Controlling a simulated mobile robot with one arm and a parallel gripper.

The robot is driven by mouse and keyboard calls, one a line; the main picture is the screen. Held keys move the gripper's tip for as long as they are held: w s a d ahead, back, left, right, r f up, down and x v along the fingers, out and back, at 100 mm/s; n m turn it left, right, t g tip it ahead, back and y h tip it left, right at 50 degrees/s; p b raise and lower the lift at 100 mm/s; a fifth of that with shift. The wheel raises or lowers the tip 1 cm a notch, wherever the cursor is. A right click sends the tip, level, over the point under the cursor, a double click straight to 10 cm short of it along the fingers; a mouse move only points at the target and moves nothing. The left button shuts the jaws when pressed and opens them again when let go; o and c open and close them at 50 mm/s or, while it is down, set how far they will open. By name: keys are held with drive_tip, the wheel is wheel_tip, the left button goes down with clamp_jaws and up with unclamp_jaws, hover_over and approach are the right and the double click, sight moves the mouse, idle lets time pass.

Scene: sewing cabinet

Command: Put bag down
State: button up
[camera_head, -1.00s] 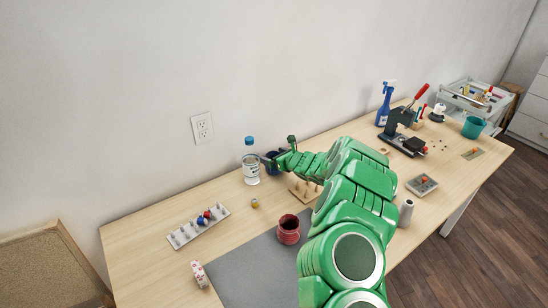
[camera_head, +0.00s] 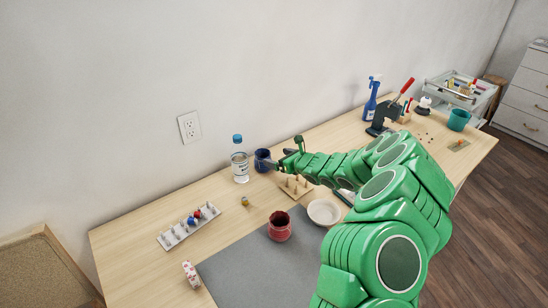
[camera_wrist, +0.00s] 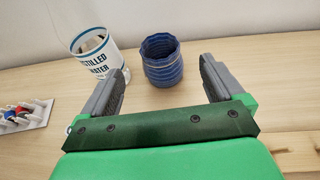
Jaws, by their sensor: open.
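A blue, ribbed, pouch-like bag (camera_wrist: 162,60) stands upright on the wooden table beside a clear water bottle; it also shows in the head view (camera_head: 262,160). My gripper (camera_wrist: 164,72) is open and empty. Its fingers lie to either side of the blue bag's line, with gaps visible on both sides, and the bag sits at or just beyond the fingertips. In the head view my gripper (camera_head: 284,157) is just right of the bag. A similar red bag (camera_head: 279,227) stands on the grey mat.
The water bottle (camera_head: 240,163) stands close left of the blue bag. A peg board (camera_head: 296,187), white bowl (camera_head: 324,212) and spool rack (camera_head: 188,227) are nearby. A wall rises behind. The spray bottle (camera_head: 371,99) and press (camera_head: 385,117) stand farther right.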

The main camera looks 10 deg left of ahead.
drive_tip(key=shift+v, duration=0.95)
drive_tip(key=shift+s+a, duration=0.1)
